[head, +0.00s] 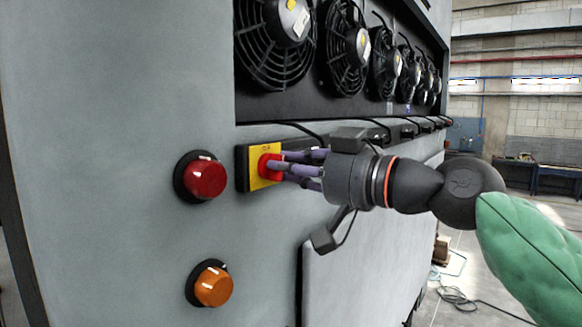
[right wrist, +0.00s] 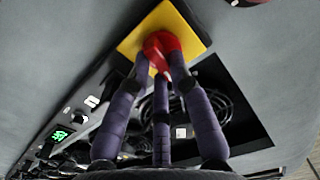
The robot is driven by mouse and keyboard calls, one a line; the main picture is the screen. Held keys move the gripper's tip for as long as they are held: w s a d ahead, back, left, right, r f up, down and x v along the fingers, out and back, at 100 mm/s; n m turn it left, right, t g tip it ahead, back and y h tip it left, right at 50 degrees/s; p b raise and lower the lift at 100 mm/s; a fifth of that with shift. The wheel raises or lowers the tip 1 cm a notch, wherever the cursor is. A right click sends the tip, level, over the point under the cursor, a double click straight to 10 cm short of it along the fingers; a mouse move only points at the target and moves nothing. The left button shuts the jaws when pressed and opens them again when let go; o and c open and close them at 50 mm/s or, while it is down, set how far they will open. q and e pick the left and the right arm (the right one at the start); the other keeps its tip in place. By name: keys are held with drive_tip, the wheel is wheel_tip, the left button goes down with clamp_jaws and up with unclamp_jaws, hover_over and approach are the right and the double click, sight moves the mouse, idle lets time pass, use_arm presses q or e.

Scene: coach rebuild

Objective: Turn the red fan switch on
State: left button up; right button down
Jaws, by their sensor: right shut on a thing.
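The red fan switch (head: 268,167) is a red rotary knob on a yellow plate (head: 259,179), set in the grey panel. In the right wrist view the red knob (right wrist: 160,43) sits on the yellow plate (right wrist: 185,25), between the fingertips. My right gripper (head: 279,168) comes in from the right, its purple-wrapped fingers shut on the knob. The fingers hide part of the knob, and I cannot tell its turn position. My left gripper is in neither view.
A red lamp knob (head: 205,178) is left of the switch, and an orange one (head: 213,287) is below. A row of black fans (head: 276,45) is above. A dark strip with cables (head: 408,131) runs right from the switch, behind my gripper.

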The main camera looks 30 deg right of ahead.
drive_tip(key=shift+f+m+p, duration=0.2)
drive_tip(key=shift+m+p, duration=0.6)
drive_tip(key=shift+m, duration=3.1)
drive_tip(key=shift+f+m+p, duration=0.15)
drive_tip(key=shift+m+p, duration=0.65)
drive_tip(key=shift+m, duration=3.1)
drive_tip(key=shift+a+m, duration=0.1)
drive_tip(key=shift+m, duration=0.2)
drive_tip(key=c, duration=1.1)
unclamp_jaws()
drive_tip(key=shift+w, duration=0.1)
